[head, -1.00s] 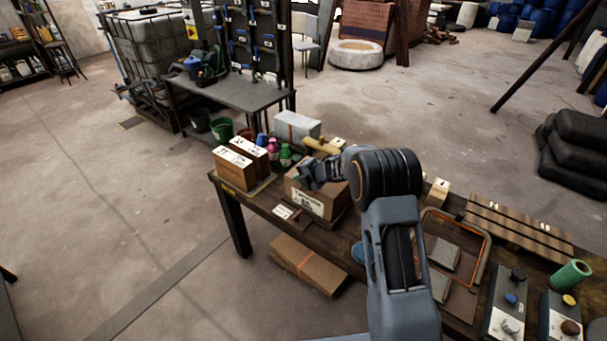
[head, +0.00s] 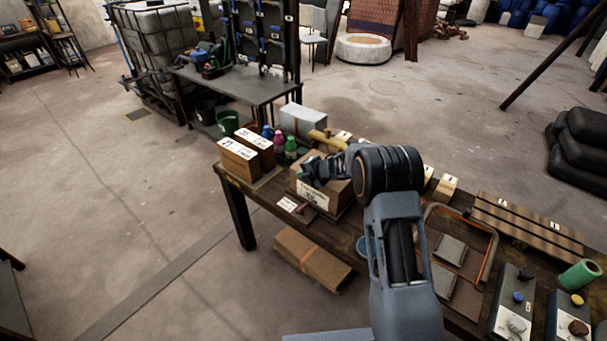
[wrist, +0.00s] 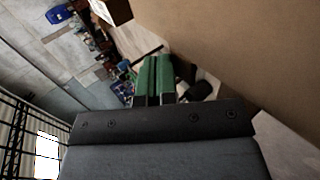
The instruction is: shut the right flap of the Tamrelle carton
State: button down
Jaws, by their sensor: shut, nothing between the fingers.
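The Tamrelle carton (head: 336,203) is a brown cardboard box with a white label on its near face. It stands on the dark wooden workbench. My gripper (head: 305,173) is at the carton's upper left in the head view, with the wrist and forearm covering much of the carton's top. The flaps cannot be made out clearly there. In the wrist view, the green fingers (wrist: 153,72) are together with nothing between them. A large tan cardboard surface (wrist: 235,45) fills the upper right, close beside the fingers. I cannot tell whether they touch it.
Two labelled boxes (head: 238,158) stand left of the carton. Small coloured bottles (head: 279,144) and a grey-white box (head: 303,121) stand behind. A wire-framed orange-edged holder (head: 484,262) and control boxes (head: 513,300) are at right. A flat carton (head: 312,261) lies below the bench.

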jog(key=shift+r, duration=0.15)
notch_tip(320, 180, up, 11)
jog(key=p, duration=1.1)
jog(key=d+f+m+t+h, duration=0.1)
jog(key=d+f+m+h, duration=0.2)
jog(key=d+m+h, duration=0.35)
jog(key=s+d+r+m+g+h+b, duration=0.1)
jog(key=s+d+r+m+g+h, duration=0.1)
jog(key=s+d+r+m+h, duration=0.55)
jog(key=s+a+r+m+y, duration=0.1)
jog(key=s+r+m+y, duration=0.1)
jog(key=s, duration=0.7)
jog(key=s+r+m+g+y+b, duration=0.1)
jog(key=s+r+m, duration=0.4)
jog(key=s, duration=0.5)
jog(key=s+a+r+m+y+b, duration=0.1)
jog(key=s+r+m+y, duration=0.2)
jog(key=s+m, duration=0.3)
jog(key=shift+s+a+r+m+g, duration=0.3)
jog(key=shift+s+a, duration=0.05)
jog(key=shift+s, duration=1.8)
